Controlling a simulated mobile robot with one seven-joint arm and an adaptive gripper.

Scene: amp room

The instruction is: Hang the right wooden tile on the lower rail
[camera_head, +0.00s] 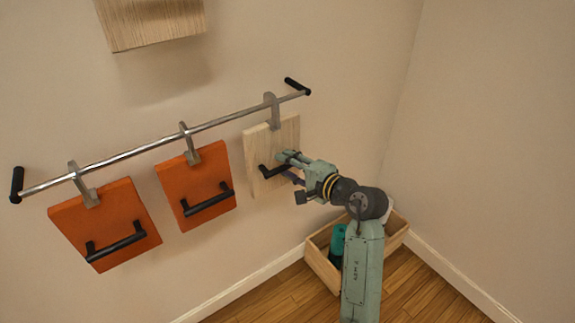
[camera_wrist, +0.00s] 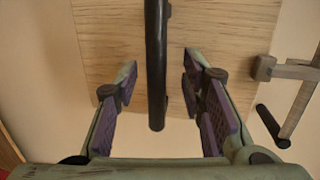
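The light wooden tile (camera_head: 284,135) hangs at the right end of the lower rail (camera_head: 230,117). Its grey hook (camera_head: 271,108) appears to be over the rail, and the tile lies close to the wall. My gripper (camera_head: 287,168) is at the tile's black handle (camera_head: 264,172). In the wrist view, the fingers of my gripper (camera_wrist: 160,88) are open, one on each side of the handle (camera_wrist: 156,45), with gaps on both sides. The tile (camera_wrist: 220,35) fills the upper part there, and its hook (camera_wrist: 264,68) shows at right beside the rail (camera_wrist: 303,95).
Two orange tiles (camera_head: 108,218) (camera_head: 193,178) with black handles hang on the same rail to the left. Another wooden piece (camera_head: 150,25) is cut off at the top. A wooden crate (camera_head: 320,264) holding a teal object (camera_head: 338,240) stands on the floor by the corner.

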